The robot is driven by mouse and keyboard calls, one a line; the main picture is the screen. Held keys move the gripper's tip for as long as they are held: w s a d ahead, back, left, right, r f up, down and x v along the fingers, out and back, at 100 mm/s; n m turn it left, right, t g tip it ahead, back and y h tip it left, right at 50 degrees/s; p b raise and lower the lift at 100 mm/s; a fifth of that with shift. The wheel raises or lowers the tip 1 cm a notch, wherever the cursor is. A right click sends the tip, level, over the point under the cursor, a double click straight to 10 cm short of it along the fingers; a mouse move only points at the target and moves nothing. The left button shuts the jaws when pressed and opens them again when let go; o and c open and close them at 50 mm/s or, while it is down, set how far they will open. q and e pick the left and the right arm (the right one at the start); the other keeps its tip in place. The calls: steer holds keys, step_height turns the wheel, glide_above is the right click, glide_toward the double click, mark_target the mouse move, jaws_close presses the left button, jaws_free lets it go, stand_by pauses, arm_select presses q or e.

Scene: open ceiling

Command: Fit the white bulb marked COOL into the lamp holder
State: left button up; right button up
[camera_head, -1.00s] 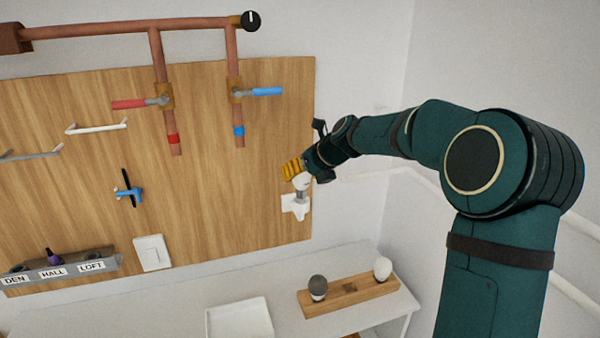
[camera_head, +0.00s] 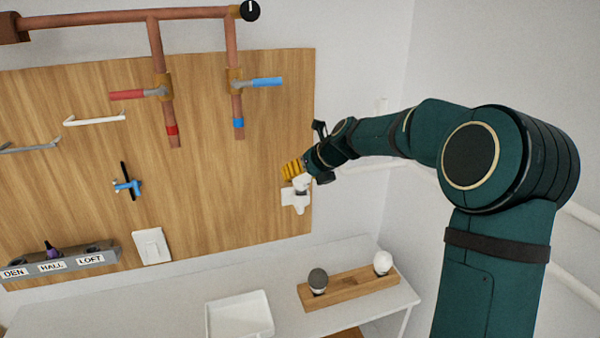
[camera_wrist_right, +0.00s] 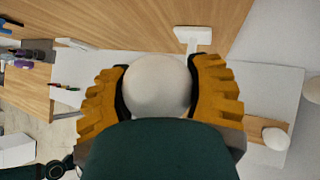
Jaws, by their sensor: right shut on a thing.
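My right gripper (camera_head: 298,174) is at the right edge of the wooden wall board, shut on a white bulb (camera_wrist_right: 158,86). In the right wrist view the bulb's round glass sits between the yellow fingers; any marking on it is hidden. In the head view the bulb (camera_head: 301,183) is right at the white lamp holder (camera_head: 295,200), just above it and partly overlapping it. I cannot tell whether its base is in the socket. The holder's white plate also shows in the right wrist view (camera_wrist_right: 192,35).
A wooden block (camera_head: 350,288) on the white table (camera_head: 190,300) holds a grey bulb (camera_head: 318,281) and another white bulb (camera_head: 383,262). A white tray (camera_head: 240,316) stands left of it. Valve handles, hooks and a switch (camera_head: 152,246) are on the board left of the gripper.

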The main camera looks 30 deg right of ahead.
steer(key=shift+f, duration=0.55)
steer(key=o, duration=1.3)
steer(key=shift+r, duration=0.1)
steer(key=v, duration=1.2)
